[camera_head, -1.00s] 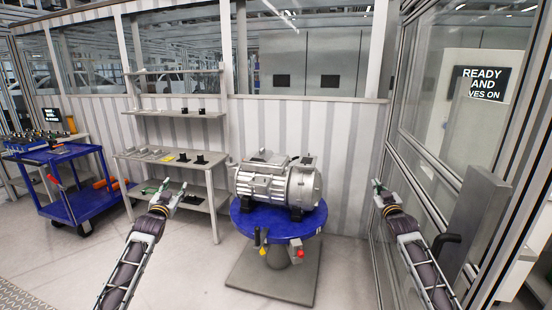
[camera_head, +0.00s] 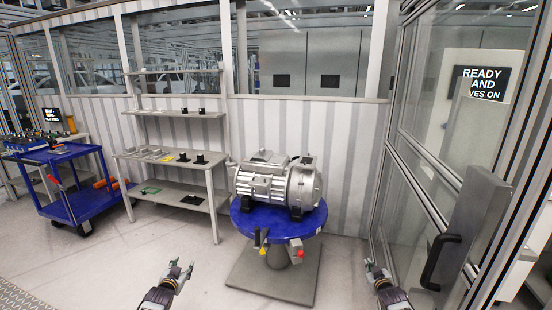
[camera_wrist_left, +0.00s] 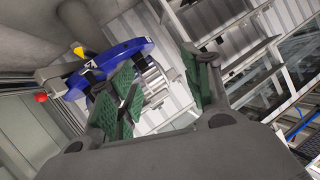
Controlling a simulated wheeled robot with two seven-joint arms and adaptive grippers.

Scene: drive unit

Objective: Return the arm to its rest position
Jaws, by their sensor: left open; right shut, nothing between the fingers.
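My left gripper (camera_head: 179,272) is low in the head view, in front of the shelf and left of the turntable. It is open and empty; its green-padded fingers (camera_wrist_left: 160,88) stand apart in the left wrist view. My right gripper (camera_head: 376,268) is low at the right in the head view, shut and empty, left of the door handle. The silver drive unit (camera_head: 277,182) sits on the round blue turntable (camera_head: 250,224). Both grippers are apart from it. In the left wrist view the blue turntable (camera_wrist_left: 125,50) shows behind the fingers.
A grey shelf (camera_head: 170,158) with small black parts stands behind. A blue cart (camera_head: 75,205) is at the left. A glazed enclosure with a black handle (camera_head: 438,262) is at the right. The floor (camera_head: 110,265) between cart and turntable is clear.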

